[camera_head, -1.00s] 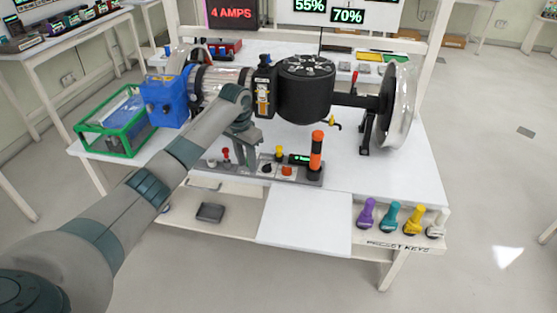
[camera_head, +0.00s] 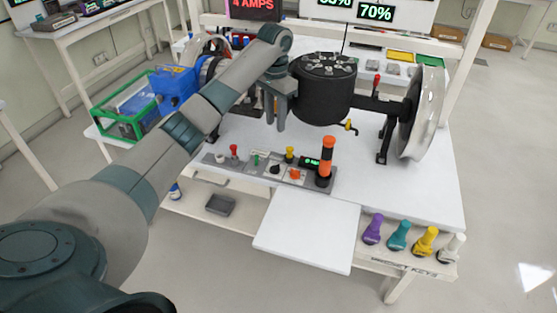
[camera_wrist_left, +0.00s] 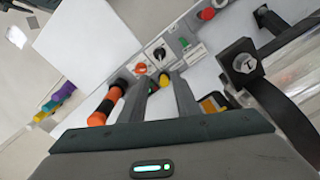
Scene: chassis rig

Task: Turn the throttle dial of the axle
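The axle rig stands on the white table, with a black drum (camera_head: 325,92) in its middle and a clear-rimmed wheel (camera_head: 431,115) at right. In front of it lies a grey control panel with a black dial (camera_head: 275,169), an orange dial (camera_head: 296,174), a yellow knob (camera_head: 290,152) and a red knob (camera_head: 234,150). I cannot tell which is the throttle dial. My left gripper (camera_head: 276,122) points down behind the panel, left of the drum. In the wrist view, its empty fingers (camera_wrist_left: 161,80) are apart, with the black dial (camera_wrist_left: 160,53) and orange dial (camera_wrist_left: 141,68) beyond them. My right gripper is not in view.
An orange-and-black post (camera_head: 326,160) stands at the panel's right end; it also shows in the wrist view (camera_wrist_left: 103,108). A blue box (camera_head: 174,88) and a green-framed bin (camera_head: 122,120) are at left. Coloured socket keys (camera_head: 398,236) stand at front right. The white front board (camera_head: 308,230) is clear.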

